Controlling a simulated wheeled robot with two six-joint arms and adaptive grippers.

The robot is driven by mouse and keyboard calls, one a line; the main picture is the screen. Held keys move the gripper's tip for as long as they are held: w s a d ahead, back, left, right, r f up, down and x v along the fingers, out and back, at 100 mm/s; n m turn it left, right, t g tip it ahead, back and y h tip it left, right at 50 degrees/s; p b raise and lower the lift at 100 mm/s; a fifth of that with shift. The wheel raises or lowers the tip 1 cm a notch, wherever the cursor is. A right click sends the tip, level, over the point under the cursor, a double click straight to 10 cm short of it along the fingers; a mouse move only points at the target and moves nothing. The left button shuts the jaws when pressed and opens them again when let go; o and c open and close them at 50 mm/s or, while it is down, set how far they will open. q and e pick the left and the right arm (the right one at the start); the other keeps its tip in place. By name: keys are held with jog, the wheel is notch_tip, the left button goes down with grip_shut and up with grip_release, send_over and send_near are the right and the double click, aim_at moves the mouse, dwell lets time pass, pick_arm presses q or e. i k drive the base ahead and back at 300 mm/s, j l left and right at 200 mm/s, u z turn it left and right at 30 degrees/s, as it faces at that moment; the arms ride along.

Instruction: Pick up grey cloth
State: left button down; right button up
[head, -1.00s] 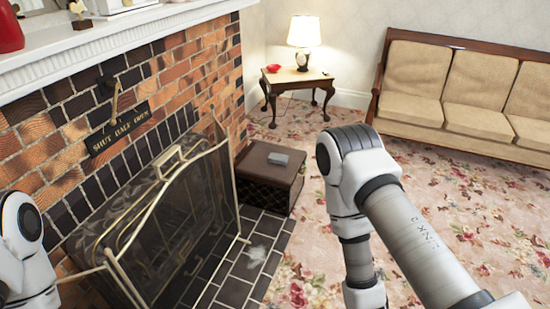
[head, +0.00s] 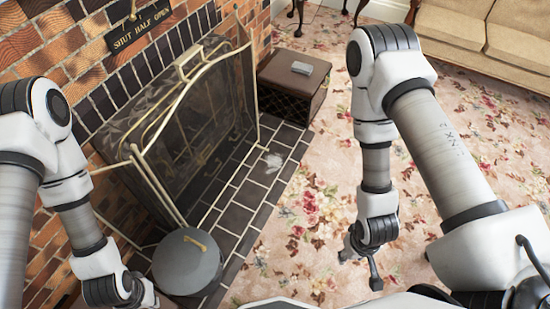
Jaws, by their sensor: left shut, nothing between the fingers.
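A small folded grey cloth (head: 302,68) lies on top of a dark brown box (head: 292,80) at the upper middle of the head view. My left gripper (head: 150,297) is at the bottom left edge, partly cut off, shut and empty, far from the cloth. My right gripper (head: 361,270) hangs low over the carpet at the centre right, well in front of the cloth. Its fingers are small and dark, so I cannot tell whether they are open.
A brass-framed fire screen (head: 185,120) stands before the brick fireplace on dark hearth tiles (head: 235,215), which bear a pale patch (head: 272,160). A round grey lidded container (head: 187,265) stands near my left gripper. Floral carpet (head: 310,215) is open; a sofa (head: 490,35) is behind.

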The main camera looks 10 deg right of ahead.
aim_at(305, 69)
jog(key=i+l+u, duration=0.1)
jog(key=u, duration=0.25)
jog(key=l+u, duration=0.15)
jog(key=u, duration=0.2)
jog(key=i+l+u, duration=0.2)
jog(key=l, duration=0.5)
jog(key=i+l+u, duration=0.2)
jog(key=l, duration=0.5)
jog(key=l+u, duration=0.2)
jog(key=l, duration=0.5)
jog(key=i+l+u, duration=0.2)
jog(key=l, duration=0.55)
jog(key=i+l, duration=0.1)
jog(key=l, duration=0.4)
jog(key=i+l, duration=0.1)
jog(key=l, duration=0.4)
jog(key=i+l, duration=0.1)
jog(key=l, duration=0.4)
jog(key=i+l, duration=0.1)
jog(key=l, duration=0.45)
